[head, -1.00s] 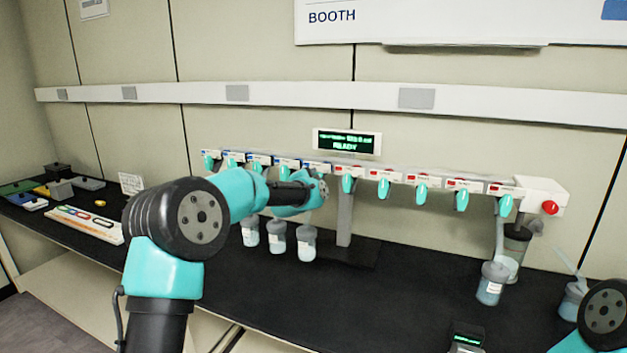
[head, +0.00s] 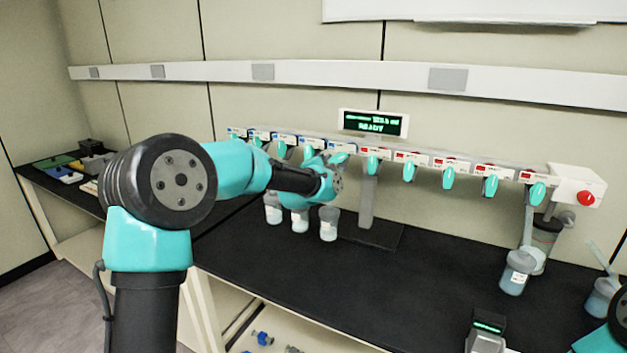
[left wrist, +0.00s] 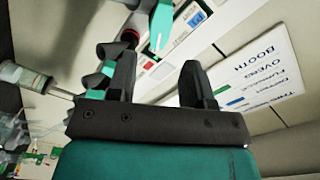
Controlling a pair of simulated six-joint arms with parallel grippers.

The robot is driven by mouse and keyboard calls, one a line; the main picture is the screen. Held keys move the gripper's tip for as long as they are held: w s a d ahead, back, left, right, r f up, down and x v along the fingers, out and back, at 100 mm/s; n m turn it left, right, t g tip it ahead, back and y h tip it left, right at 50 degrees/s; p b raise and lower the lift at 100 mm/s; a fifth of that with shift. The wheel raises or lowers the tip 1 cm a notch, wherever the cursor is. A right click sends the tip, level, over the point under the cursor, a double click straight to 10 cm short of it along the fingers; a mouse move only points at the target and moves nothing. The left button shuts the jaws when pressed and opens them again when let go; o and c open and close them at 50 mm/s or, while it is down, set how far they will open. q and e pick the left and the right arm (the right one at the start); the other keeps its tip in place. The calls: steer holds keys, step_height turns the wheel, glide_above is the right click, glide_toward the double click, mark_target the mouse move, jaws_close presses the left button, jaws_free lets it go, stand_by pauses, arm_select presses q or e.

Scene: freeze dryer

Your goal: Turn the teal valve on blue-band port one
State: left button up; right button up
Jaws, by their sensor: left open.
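The manifold (head: 440,160) carries a row of teal valves; blue-marked ports (head: 283,140) are on its left, red-marked ports (head: 449,162) on its right. My left arm's wrist (head: 318,184) is in front of the blue-marked ports and hides some of their valves. In the left wrist view my left gripper (left wrist: 158,62) is open, with nothing between its two black fingers. A teal valve (left wrist: 162,24) stands just beyond the fingertips, apart from them, next to a label with a blue patch (left wrist: 196,18). I cannot read which port it is. My right gripper is out of view.
Several flasks (head: 328,224) hang below the blue-marked ports. Another flask (head: 516,272) is at the right end, near a red knob (head: 586,198). A display (head: 373,123) sits above the manifold. A small device (head: 486,330) is at the bench's front. The middle bench (head: 300,270) is clear.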

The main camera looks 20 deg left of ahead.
arm_select(q)
steer(key=s+a, duration=0.1)
steer(key=s, duration=0.9)
steer(key=shift+s, duration=0.1)
